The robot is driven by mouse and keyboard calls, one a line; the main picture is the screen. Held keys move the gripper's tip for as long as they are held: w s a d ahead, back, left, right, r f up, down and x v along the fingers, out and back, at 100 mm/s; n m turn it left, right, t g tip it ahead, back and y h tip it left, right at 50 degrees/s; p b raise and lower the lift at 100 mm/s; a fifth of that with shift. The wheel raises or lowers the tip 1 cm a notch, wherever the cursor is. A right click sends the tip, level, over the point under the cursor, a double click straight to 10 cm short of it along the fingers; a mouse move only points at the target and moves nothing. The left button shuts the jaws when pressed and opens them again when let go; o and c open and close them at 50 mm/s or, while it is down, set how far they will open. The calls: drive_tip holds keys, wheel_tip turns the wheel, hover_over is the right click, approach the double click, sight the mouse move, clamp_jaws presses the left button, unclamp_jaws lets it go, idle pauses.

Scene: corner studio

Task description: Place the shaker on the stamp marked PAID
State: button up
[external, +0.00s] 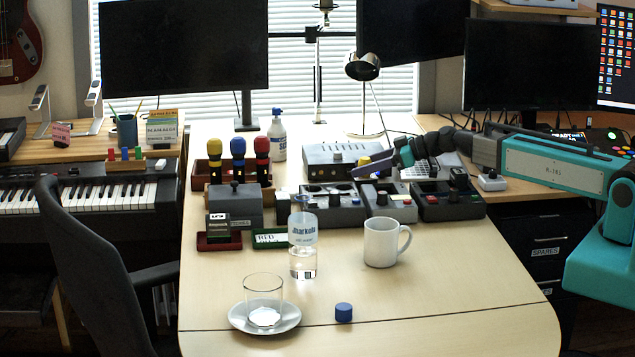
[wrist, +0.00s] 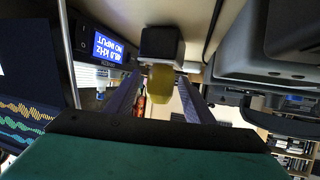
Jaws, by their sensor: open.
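In the wrist view, which is upside down, a yellow cylinder (wrist: 160,84), which I take as the shaker, is between the fingers of my open gripper (wrist: 160,105). A black block (wrist: 160,45) adjoins its lower end; I cannot tell whether this is the stamp. In the external view my gripper (external: 385,165) is above the grey devices, with the yellow thing (external: 363,160) by its purple fingers. A dark stamp-like block (external: 218,226) is at a red tray (external: 219,242); another dark block (external: 459,179) is on the right device. No PAID label is readable.
Grey devices (external: 337,218) with knobs crowd the gripper's area. A rack (external: 210,180) holds blue-, red- and yellow-topped items. A bottle (external: 303,250), white mug (external: 381,245), glass on a saucer (external: 290,322) and blue cap (external: 343,312) stand nearer. The front right desk is clear.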

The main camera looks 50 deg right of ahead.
drive_tip(key=shift+s+d+r, duration=0.1)
drive_tip(key=shift+s+d, duration=0.05)
drive_tip(key=shift+s, duration=0.15)
drive_tip(key=b+v, duration=0.1)
drive_tip(key=v, duration=0.4)
drive_tip(key=shift+s+d+r, duration=0.1)
drive_tip(key=shift+s, duration=0.2)
drive_tip(key=shift+w+b, duration=0.1)
drive_tip(key=shift+b, duration=0.65)
drive_tip(key=shift+d, duration=0.1)
drive_tip(key=b, duration=0.3)
drive_tip(key=shift+s+d+r, duration=0.15)
drive_tip(key=shift+s+r, duration=0.1)
drive_tip(key=shift+s, duration=0.15)
drive_tip(key=b+v, duration=0.1)
drive_tip(key=b, duration=0.4)
drive_tip(key=shift+s+d, duration=0.15)
drive_tip(key=shift+s, duration=0.15)
drive_tip(key=b+v, duration=0.3)
drive_tip(key=b, duration=0.3)
